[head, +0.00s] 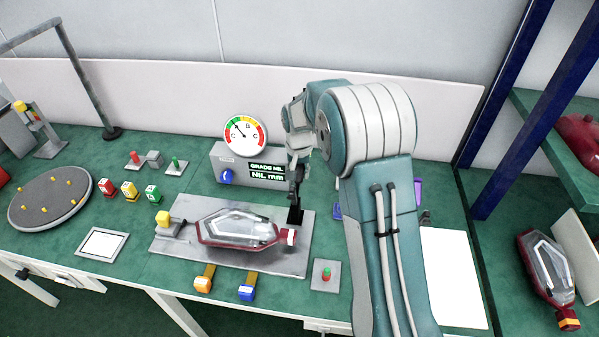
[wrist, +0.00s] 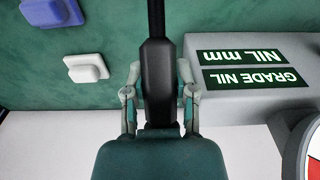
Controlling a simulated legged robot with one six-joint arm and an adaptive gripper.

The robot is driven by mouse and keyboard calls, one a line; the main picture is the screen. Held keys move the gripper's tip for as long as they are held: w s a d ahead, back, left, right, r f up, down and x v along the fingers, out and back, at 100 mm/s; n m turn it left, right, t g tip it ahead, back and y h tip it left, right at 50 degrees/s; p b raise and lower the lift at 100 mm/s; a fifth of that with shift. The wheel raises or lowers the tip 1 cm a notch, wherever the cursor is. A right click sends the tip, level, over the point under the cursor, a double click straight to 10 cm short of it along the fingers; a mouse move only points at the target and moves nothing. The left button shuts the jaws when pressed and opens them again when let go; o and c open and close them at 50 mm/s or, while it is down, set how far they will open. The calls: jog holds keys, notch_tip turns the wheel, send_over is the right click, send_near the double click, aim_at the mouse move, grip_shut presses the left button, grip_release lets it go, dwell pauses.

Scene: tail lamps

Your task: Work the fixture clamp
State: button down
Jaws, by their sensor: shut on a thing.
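My gripper (head: 297,168) points down above the back right corner of the grey fixture plate (head: 270,261). In the wrist view, my gripper (wrist: 159,75) has its fingers on both sides of a black handle (wrist: 158,55) with a narrower shaft. The lower end of this black handle (head: 296,214) is over or on the plate corner; contact is unclear. A red-rimmed clear tail lamp (head: 238,228) lies on the plate. A clamp with a yellow end (head: 162,218) stands at the plate's left end, apart from my gripper.
A grey gauge box (head: 232,172) with a dial (head: 245,133) stands behind the plate, close to my gripper. Orange (head: 204,278) and blue (head: 247,287) handled pieces lie in front. A round turntable (head: 50,198) is at left. Another lamp (head: 546,268) lies at right.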

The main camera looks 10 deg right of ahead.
jog(key=shift+s+a+r+t, duration=0.1)
jog(key=shift+r+t, duration=0.1)
jog(key=shift+t, duration=0.1)
jog(key=shift+c, duration=2)
grip_release()
notch_tip(320, 180, up, 12)
jog(key=s, duration=0.1)
jog(key=shift+s+a, duration=0.2)
jog(key=shift+a, duration=0.2)
jog(key=shift+f, duration=0.1)
